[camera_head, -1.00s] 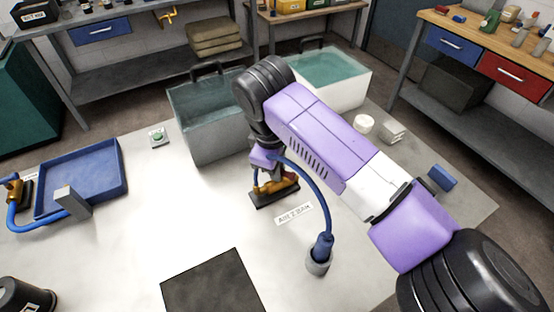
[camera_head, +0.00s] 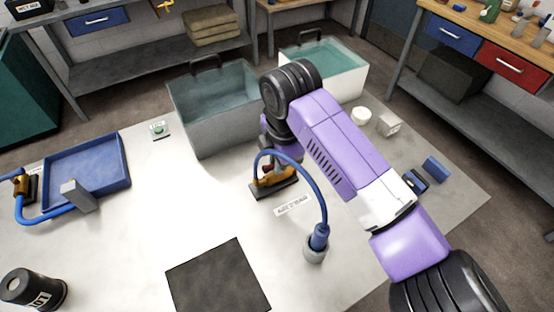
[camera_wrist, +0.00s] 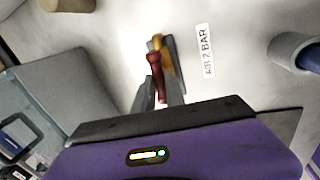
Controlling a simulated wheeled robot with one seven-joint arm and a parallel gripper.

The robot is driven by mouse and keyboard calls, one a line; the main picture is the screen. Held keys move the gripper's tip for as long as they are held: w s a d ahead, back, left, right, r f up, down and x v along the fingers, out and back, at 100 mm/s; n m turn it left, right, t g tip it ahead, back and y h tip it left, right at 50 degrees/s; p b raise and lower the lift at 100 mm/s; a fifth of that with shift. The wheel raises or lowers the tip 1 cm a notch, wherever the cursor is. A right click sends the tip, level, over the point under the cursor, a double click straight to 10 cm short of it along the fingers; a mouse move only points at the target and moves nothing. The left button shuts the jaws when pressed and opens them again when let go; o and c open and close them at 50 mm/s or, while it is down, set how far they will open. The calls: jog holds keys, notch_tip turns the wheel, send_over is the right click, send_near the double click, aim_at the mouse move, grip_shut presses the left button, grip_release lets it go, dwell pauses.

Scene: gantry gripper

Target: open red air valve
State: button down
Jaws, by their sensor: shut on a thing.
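The air valve is a brass body (camera_head: 275,180) on a dark base, beside a label that reads "AIR 2 BAR" in the wrist view (camera_wrist: 206,50). A blue hose (camera_head: 322,195) arches from it to a grey socket (camera_head: 315,250). The valve's red handle (camera_wrist: 157,75) lies between my fingers in the wrist view, with the brass part just beyond it. My gripper (camera_wrist: 161,92) is shut on the red handle. In the head view my gripper is just above the valve, and my arm partly hides the contact. How far the handle is turned is hard to tell.
A grey water tank (camera_head: 205,125) stands close behind the valve and a white tank (camera_head: 345,85) behind my arm. A blue tray (camera_head: 88,175) is at left. A dark mat (camera_head: 215,280) and a black canister (camera_head: 30,290) are in front. The middle of the bench is clear.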

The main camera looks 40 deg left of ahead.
jog(key=shift+n, duration=0.6)
jog(key=c, duration=1.4)
grip_release()
notch_tip(320, 180, up, 8)
jog(key=d+b, duration=0.1)
jog(key=shift+s+d+f, duration=0.15)
jog(key=shift+s+d, duration=0.05)
jog(key=shift+s, duration=0.05)
